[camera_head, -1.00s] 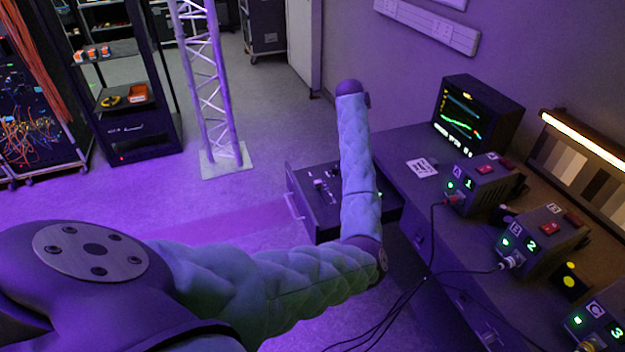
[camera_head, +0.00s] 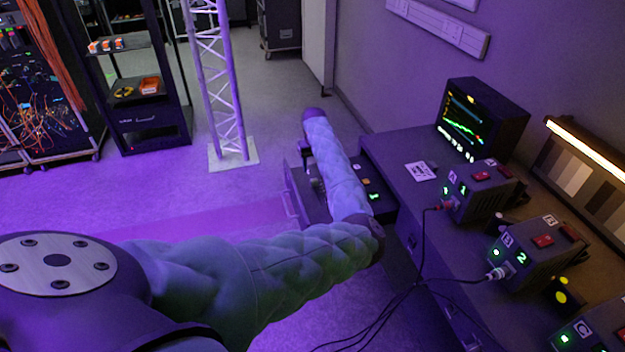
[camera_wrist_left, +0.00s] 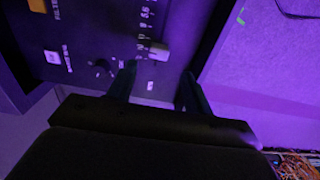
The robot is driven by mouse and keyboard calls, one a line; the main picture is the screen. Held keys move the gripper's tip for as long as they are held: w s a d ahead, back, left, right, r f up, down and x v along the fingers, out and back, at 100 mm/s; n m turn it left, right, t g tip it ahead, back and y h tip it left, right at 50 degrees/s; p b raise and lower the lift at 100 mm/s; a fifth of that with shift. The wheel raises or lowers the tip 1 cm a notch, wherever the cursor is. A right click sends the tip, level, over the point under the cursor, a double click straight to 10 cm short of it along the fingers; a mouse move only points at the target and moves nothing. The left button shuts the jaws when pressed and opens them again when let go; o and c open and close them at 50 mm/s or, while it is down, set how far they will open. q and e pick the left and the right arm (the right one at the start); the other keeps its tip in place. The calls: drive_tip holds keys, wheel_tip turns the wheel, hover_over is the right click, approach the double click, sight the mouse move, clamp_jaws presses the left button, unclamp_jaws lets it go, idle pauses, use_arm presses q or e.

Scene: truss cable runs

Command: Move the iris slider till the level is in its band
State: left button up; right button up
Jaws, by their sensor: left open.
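The iris slider (camera_wrist_left: 158,52) is a pale knob on a dark control panel (camera_wrist_left: 85,45) with a printed scale beside it. In the left wrist view my left gripper (camera_wrist_left: 158,82) is open, its two dark fingers just short of the knob, which lies ahead between their lines. No contact shows. In the head view my left arm covers much of the control panel (camera_head: 376,180), and the gripper is mostly hidden. The monitor (camera_head: 462,122) shows a green trace with blue and orange marks; whether the level is in its band is too small to tell.
Camera boxes 1 (camera_head: 481,188) and 2 (camera_head: 536,250) stand on the desk, with black cables hanging off its front edge. A printed card (camera_head: 420,171) lies near the monitor. A white truss (camera_head: 220,80) rises from the floor to the left. The purple-lit floor there is open.

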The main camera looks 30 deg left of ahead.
sight(314, 179)
use_arm(q)
drive_tip(key=shift+w+d+f+p, duration=0.1)
drive_tip(key=shift+f+p, duration=1.1)
drive_tip(key=shift+f, duration=2.65)
use_arm(e)
drive_tip(key=f, duration=0.1)
drive_tip(key=s+d+f, duration=0.1)
drive_tip(key=f, duration=0.1)
drive_tip(key=s+d+f, duration=0.1)
drive_tip(key=shift+s+d+f, duration=0.15)
drive_tip(key=shift+s+f, duration=0.1)
use_arm(q)
drive_tip(key=shift+c, duration=0.4)
clamp_jaws()
use_arm(e)
drive_tip(key=shift+d, duration=0.1)
